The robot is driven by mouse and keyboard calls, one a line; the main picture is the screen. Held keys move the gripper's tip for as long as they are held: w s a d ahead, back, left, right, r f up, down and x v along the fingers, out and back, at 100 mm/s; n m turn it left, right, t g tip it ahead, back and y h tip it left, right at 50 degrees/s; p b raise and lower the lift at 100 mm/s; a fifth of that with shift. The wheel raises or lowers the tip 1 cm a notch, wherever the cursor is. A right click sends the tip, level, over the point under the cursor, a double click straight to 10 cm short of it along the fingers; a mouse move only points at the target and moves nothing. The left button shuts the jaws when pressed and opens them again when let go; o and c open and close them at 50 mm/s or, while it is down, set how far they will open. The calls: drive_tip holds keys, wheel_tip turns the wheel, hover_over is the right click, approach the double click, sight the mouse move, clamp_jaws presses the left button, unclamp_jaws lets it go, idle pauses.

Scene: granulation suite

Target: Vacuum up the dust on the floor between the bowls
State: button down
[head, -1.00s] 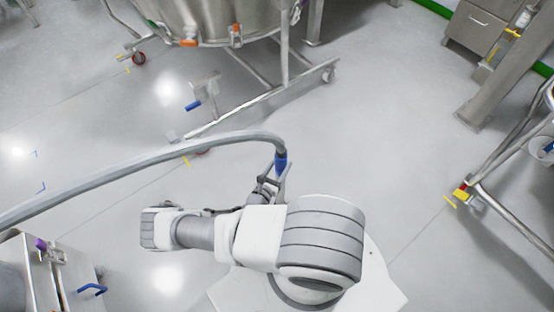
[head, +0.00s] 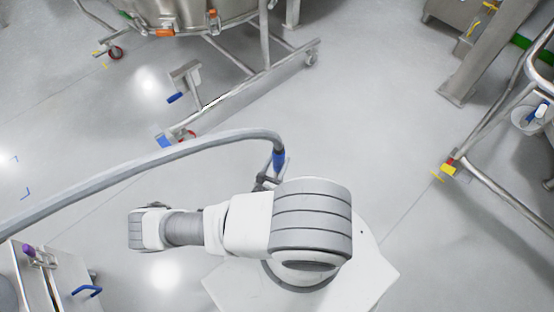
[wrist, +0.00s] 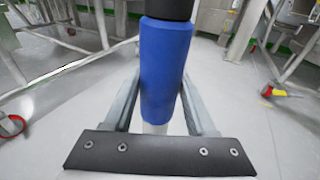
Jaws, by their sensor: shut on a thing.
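My gripper (head: 269,178) is shut on the blue grip of the vacuum hose wand (head: 279,159). In the wrist view the blue grip (wrist: 165,70) stands upright between my fingers. The grey hose (head: 120,178) arcs from the wand to the left edge of the head view. One steel bowl (head: 190,12) on a wheeled frame stands at the top left. Another wheeled steel frame (head: 490,190) stands at the right; whether it bears a bowl cannot be told. I cannot make out dust on the floor (head: 370,130) between them. The wand's lower end is hidden.
A caster with a blue pedal (head: 168,141) of the left frame is close beyond the hose. A steel cabinet (head: 50,285) with a blue handle stands at the lower left. A steel post (head: 480,65) stands at the upper right. The floor in the middle is open.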

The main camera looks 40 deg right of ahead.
drive_tip(key=shift+d, duration=0.1)
drive_tip(key=d+b, duration=0.1)
drive_tip(key=d, duration=0.2)
drive_tip(key=shift+w+b, duration=0.1)
drive_tip(key=shift+b, duration=0.2)
drive_tip(key=shift+a, duration=0.1)
drive_tip(key=w+b, duration=0.6)
drive_tip(key=w, duration=1.1)
drive_tip(key=shift+a, duration=0.25)
idle(0.8)
drive_tip(key=shift+r, duration=0.15)
idle(0.6)
